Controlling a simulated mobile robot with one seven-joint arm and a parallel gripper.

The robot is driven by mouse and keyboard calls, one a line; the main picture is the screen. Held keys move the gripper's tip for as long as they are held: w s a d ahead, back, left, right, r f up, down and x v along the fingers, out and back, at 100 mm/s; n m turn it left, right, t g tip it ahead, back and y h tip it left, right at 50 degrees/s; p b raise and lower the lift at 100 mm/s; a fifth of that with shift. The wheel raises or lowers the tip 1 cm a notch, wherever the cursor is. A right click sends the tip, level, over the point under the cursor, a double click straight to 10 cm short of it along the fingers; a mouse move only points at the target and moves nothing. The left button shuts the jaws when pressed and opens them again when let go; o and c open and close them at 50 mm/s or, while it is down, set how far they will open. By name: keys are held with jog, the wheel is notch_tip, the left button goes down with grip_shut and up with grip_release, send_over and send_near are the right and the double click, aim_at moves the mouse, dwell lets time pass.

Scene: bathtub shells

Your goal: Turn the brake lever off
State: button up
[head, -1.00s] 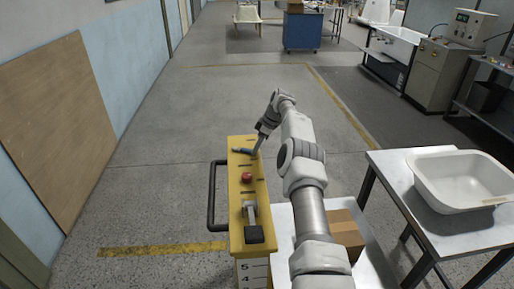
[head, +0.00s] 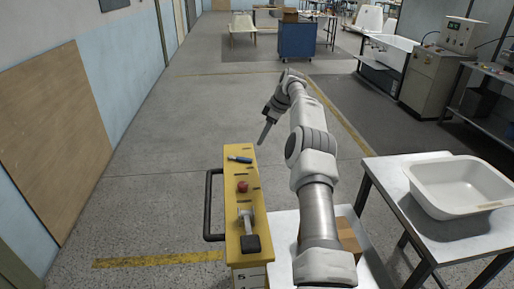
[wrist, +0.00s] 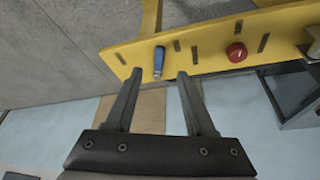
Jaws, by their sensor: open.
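The yellow control console (head: 246,207) stands left of my arm. Near its far end is a small lever with a blue handle (head: 238,160), tipped toward the left. A second lever, grey with a black block grip (head: 251,244), sits at the near end. I cannot tell from any label which one is the brake. My gripper (head: 263,144) is just beyond and above the blue-handled lever, apart from it. In the wrist view the fingers (wrist: 160,74) are open and empty, and the blue handle (wrist: 159,61) lies ahead, between the fingertip directions.
A black rail (head: 208,205) runs along the console's left side. A table (head: 395,190) with a white basin (head: 460,187) stands at right. A cardboard box (head: 348,238) is beside my arm. The floor beyond the console is open.

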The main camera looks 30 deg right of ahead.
jog(key=p+v, duration=0.2)
jog(key=v, duration=0.4)
jog(key=shift+r, duration=0.3)
jog(key=shift+s+d, duration=0.1)
